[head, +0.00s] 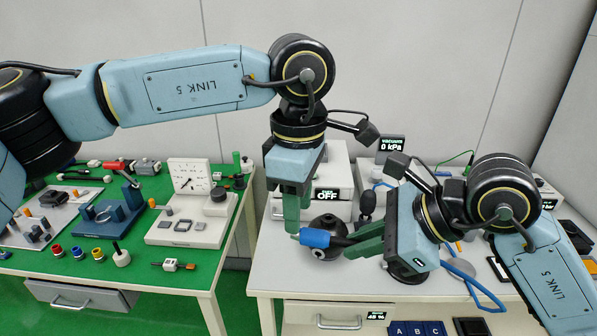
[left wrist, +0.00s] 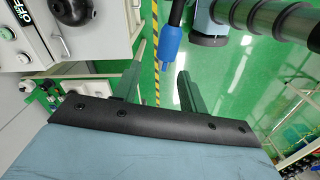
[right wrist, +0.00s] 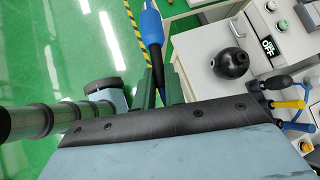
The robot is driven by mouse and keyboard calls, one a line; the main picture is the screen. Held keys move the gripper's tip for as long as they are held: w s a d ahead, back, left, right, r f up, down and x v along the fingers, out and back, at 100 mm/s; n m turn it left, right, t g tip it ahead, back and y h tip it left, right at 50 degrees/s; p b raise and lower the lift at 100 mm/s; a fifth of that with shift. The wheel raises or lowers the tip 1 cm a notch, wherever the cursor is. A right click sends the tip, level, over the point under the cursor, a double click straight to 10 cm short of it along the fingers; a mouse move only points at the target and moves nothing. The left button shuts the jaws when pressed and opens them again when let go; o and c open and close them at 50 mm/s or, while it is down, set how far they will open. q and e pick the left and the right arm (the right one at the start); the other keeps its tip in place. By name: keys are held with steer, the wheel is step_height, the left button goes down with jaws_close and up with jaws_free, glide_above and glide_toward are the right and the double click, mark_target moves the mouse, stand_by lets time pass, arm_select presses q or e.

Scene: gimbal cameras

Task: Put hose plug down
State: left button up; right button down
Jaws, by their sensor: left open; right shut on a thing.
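The hose plug is a blue sleeve with a black shaft. In the head view the plug (head: 316,238) lies roughly level in the air above the front of the white bench. My right gripper (head: 360,243) is shut on its black shaft, which also runs between the fingers in the right wrist view (right wrist: 157,72). My left gripper (head: 298,222) points down, open, close to the blue end. The blue sleeve (right wrist: 151,27) extends past my right fingertips.
A black ball with holes (right wrist: 232,64) stands on the white bench (head: 280,277), close behind the plug. A blue hose (head: 470,278) lies at right. Grey instrument boxes (head: 335,165) stand behind. A green bench (head: 130,265) with fixtures is left, across a gap.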

arm_select(q)
steer(key=shift+f, duration=1.75)
steer(key=c, duration=0.9)
jaws_close()
arm_select(e)
steer(key=c, duration=1.4)
jaws_free()
